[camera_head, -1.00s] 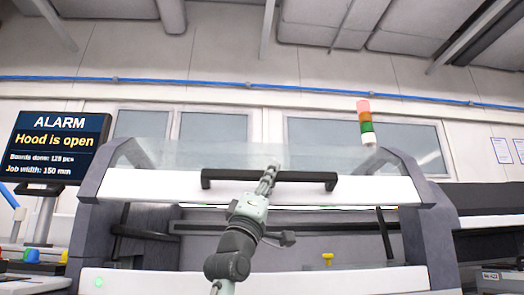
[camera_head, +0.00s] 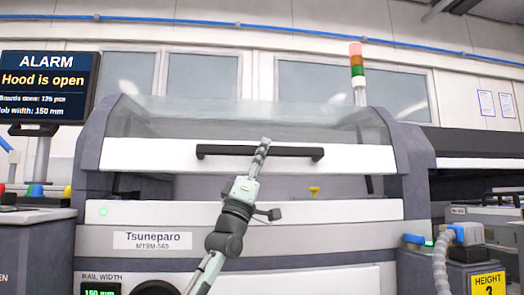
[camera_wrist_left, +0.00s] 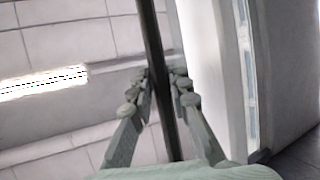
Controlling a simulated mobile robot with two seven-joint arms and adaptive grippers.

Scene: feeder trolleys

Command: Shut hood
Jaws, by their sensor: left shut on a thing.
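The hood (camera_head: 345,158) is a clear cover with a white front panel and a long black handle (camera_head: 295,153). It stands partly open, with a gap between the white panel and the machine's lower front (camera_head: 300,208). In the left wrist view the handle (camera_wrist_left: 153,50) runs between the two fingers (camera_wrist_left: 155,95). The monitor (camera_head: 45,88) at the left reads "ALARM, Hood is open". My right gripper is not in view.
A signal tower (camera_head: 357,72) with red, orange and green sections stands behind the hood. Grey side frames (camera_head: 410,165) flank the opening. A small yellow part (camera_head: 314,190) shows inside the gap. A ribbed grey hose (camera_head: 440,258) is at the right.

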